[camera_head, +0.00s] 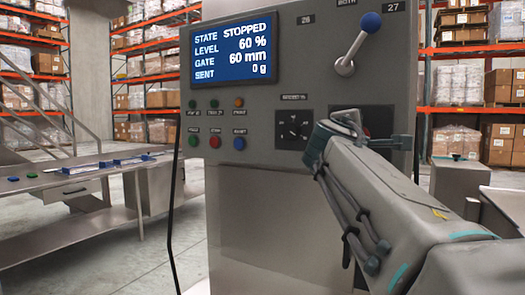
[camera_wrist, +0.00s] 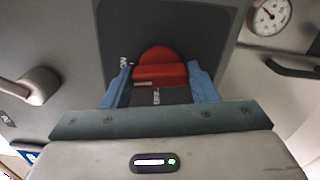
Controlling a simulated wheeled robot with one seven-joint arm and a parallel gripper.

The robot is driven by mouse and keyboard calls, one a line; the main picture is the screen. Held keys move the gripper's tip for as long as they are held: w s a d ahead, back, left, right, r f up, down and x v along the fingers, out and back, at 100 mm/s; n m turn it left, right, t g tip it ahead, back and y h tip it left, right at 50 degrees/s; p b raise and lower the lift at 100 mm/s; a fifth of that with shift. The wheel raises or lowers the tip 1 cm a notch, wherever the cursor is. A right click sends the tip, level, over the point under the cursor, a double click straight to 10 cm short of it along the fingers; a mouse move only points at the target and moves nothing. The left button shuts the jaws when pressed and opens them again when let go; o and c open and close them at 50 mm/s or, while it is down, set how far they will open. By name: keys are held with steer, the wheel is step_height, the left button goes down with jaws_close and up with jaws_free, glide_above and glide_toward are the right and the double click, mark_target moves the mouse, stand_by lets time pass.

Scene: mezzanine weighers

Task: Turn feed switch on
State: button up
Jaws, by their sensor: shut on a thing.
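In the wrist view, a red rotary switch (camera_wrist: 158,67) sits on a dark square plate (camera_wrist: 215,35) on the grey panel. White lettering that looks like "ON" is left of the knob. My gripper (camera_wrist: 160,78) has a blue finger on each side of the red knob and is shut on it. In the head view, my arm reaches to the right part of the control cabinet (camera_head: 290,185) and mostly hides the switch. The cabinet's blue screen (camera_head: 229,49) reads STATE STOPPED, LEVEL 60 %, GATE 60 mm, SENT 0 g.
A blue-knobbed lever (camera_head: 357,42) stands above the switch. A black dial (camera_head: 293,129) and several small coloured buttons (camera_head: 215,141) are to its left. A steel bench (camera_head: 75,185) stands at left. A round gauge (camera_wrist: 271,17) shows at the wrist view's upper right.

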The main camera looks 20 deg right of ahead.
steer(key=shift+f+m+b, duration=0.25)
steer(key=shift+m+b, duration=0.5)
steer(key=shift+m, duration=0.15)
steer(key=o, duration=0.9)
steer(key=shift+o, duration=0.4)
steer(key=shift+a+r, duration=0.1)
steer(key=shift+r, duration=0.05)
